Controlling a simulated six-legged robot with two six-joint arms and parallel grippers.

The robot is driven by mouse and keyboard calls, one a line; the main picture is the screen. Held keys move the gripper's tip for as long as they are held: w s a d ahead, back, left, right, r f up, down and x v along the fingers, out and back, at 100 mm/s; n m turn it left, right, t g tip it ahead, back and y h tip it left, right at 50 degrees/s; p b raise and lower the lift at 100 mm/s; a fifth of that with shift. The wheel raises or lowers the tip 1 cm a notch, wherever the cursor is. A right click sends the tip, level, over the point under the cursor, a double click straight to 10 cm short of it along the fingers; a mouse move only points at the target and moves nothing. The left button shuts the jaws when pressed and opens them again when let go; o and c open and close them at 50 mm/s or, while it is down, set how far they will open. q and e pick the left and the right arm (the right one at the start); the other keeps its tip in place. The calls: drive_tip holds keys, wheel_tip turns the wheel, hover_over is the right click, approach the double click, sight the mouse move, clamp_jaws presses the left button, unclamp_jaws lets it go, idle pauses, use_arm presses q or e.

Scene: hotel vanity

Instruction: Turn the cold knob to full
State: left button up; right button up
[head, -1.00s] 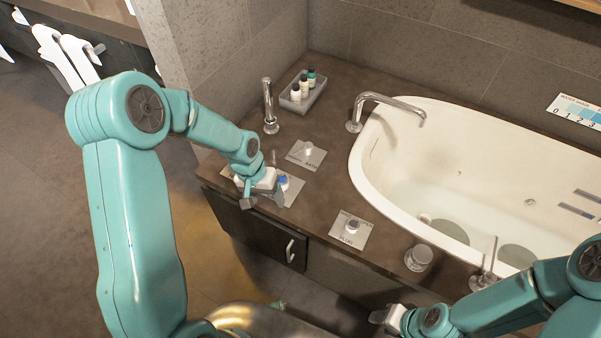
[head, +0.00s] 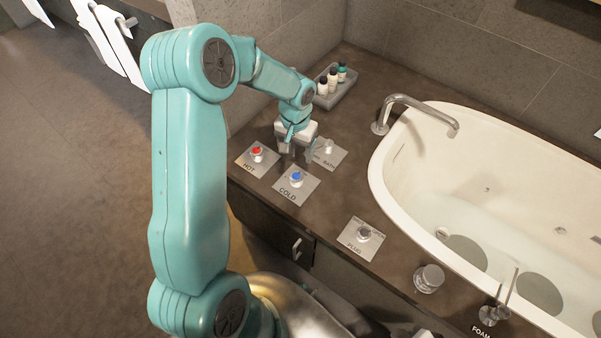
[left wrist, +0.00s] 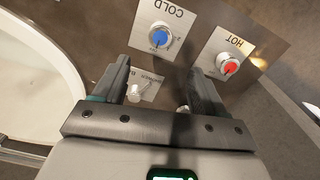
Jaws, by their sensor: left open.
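The cold knob (head: 296,177) has a blue cap and stands on a metal plate marked COLD on the brown counter. It also shows in the left wrist view (left wrist: 159,38), upside down, beyond the fingertips. The red-capped hot knob (head: 257,152) stands on its own plate to its left; it shows too in the left wrist view (left wrist: 228,65). My left gripper (head: 302,157) is open and empty, just behind the cold knob and above the counter, apart from it. In the left wrist view its two fingers (left wrist: 160,78) are spread. My right gripper is out of view.
The BATH plate (head: 329,153) lies partly behind my left gripper. The plug knob (head: 363,234) is nearer the tub's front. The white bathtub (head: 400,150) with its spout (head: 420,106) is to the right. A tray (head: 345,91) with small bottles stands behind.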

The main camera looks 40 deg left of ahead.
sight(296, 176)
use_arm(q)
wheel_tip(296, 176, down, 13)
drive_tip(key=shift+r+b, duration=0.1)
drive_tip(key=shift+b, duration=0.3)
drive_tip(key=c, duration=1.1)
